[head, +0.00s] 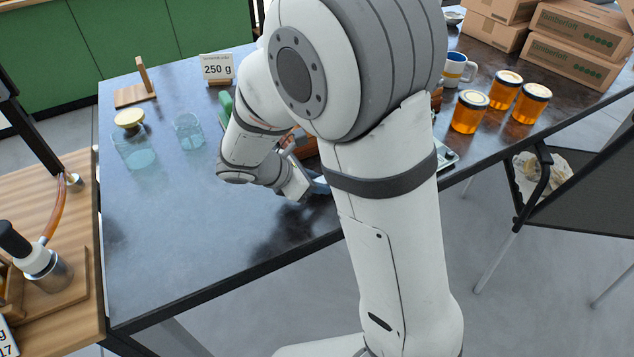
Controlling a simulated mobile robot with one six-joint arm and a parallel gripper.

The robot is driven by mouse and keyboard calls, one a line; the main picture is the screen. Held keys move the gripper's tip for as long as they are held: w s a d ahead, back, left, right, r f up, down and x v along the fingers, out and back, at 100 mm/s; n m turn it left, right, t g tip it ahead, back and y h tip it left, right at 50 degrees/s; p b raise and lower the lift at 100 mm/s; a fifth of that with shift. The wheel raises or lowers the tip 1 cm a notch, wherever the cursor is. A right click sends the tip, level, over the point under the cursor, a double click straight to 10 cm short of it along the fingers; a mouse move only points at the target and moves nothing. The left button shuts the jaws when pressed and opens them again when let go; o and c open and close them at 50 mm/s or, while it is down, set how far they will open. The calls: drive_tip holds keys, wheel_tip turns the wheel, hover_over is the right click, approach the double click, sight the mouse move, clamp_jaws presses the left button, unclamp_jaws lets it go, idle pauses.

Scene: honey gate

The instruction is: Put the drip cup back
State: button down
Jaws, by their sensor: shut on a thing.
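My gripper (312,187) is low over the dark table, near its front edge, and partly hidden behind my own arm. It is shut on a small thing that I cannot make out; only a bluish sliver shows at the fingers. I cannot pick out the drip cup for certain. Two clear glass vessels stand at the left of the table: a wider one (134,153) and a smaller one (188,131). Both are apart from my gripper.
A "250 g" sign (216,69) and a wooden stand (136,92) are at the back. Honey jars (470,111), a mug (457,70) and cartons (575,50) are right. A wooden bench (65,220) with a hose adjoins left. The table's front left is clear.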

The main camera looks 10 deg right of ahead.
drive_tip(key=shift+f, duration=0.2)
drive_tip(key=c, duration=1.2)
unclamp_jaws()
drive_tip(key=shift+o, duration=0.2)
drive_tip(key=shift+r, duration=0.1)
